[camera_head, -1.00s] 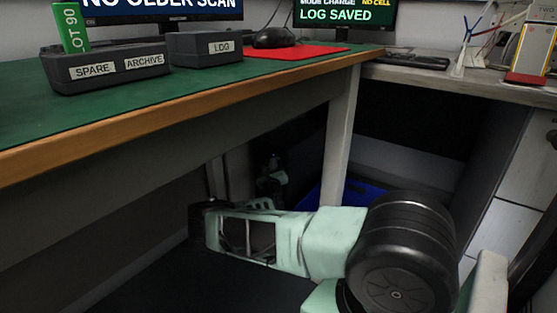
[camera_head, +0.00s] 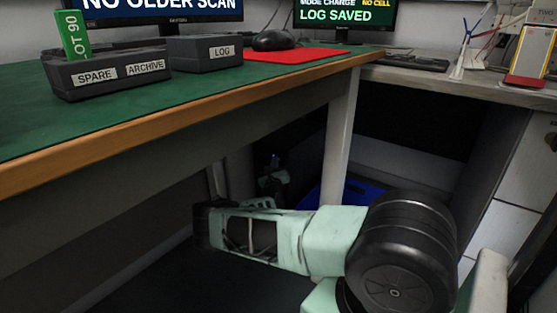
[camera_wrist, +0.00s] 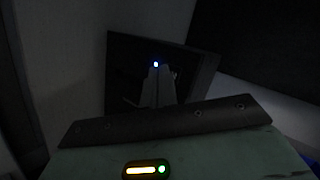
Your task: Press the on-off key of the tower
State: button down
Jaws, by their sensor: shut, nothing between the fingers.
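In the wrist view the dark front of the tower (camera_wrist: 190,70) stands ahead, slightly tilted in the picture. A small bright blue-white light, at the on-off key (camera_wrist: 156,64), glows on it. My gripper (camera_wrist: 157,76) is shut and empty, its fingertips just below that light in the picture. I cannot tell whether they touch the key. In the head view my wrist and gripper (camera_head: 272,178) are small and dim in the shade under the desk, with a faint blue glint there. The tower's outline is lost in the dark in that view.
The green desk (camera_head: 130,118) with its wooden edge overhangs my arm. A pale desk leg (camera_head: 339,140) stands right of my gripper. A blue crate (camera_head: 355,193) lies behind the leg. Dark boxes, a red mat (camera_head: 300,53) and screens are on top.

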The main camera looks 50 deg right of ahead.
jog(key=shift+d, duration=0.4)
dwell(0.5)
jog(key=shift+a, duration=0.1)
jog(key=shift+a+p, duration=0.7)
jog(key=shift+a, duration=0.1)
jog(key=a, duration=0.1)
jog(key=a+p, duration=0.1)
jog(key=a, duration=0.1)
jog(key=a+p, duration=0.1)
jog(key=shift+s+a, duration=0.25)
jog(key=shift+a, duration=0.15)
dwell(0.9)
